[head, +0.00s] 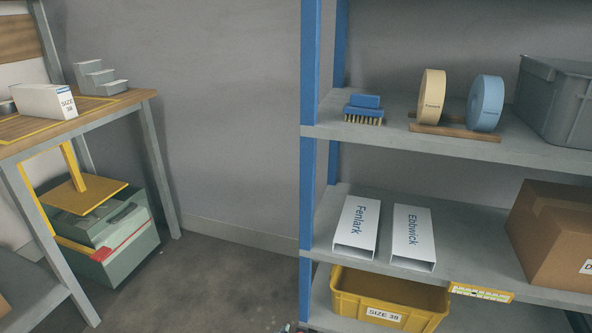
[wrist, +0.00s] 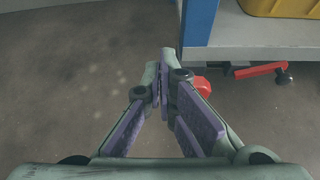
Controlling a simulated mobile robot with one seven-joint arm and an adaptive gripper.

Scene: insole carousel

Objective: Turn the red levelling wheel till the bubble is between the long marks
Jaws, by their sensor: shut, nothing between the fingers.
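The red levelling wheel (wrist: 202,84) shows in the wrist view low by the blue post, just right of my fingertips and partly hidden by the right finger. My gripper (wrist: 165,72) is shut and empty, its tips close beside the wheel; I cannot tell whether they touch it. A red arm with a black knob (wrist: 284,77) sticks out under the shelf to the right of the wheel. In the head view a yellow level plate (head: 481,292) with marks sits on the front edge of a rack shelf. Its bubble is too small to place.
The blue post (head: 307,150) and lowest shelf edge (wrist: 255,55) are close to my gripper. A yellow bin (head: 387,283) marked SIZE 38 stands on the low shelf. A workbench (head: 120,104) is at left. Bare floor (head: 215,275) lies between bench and rack.

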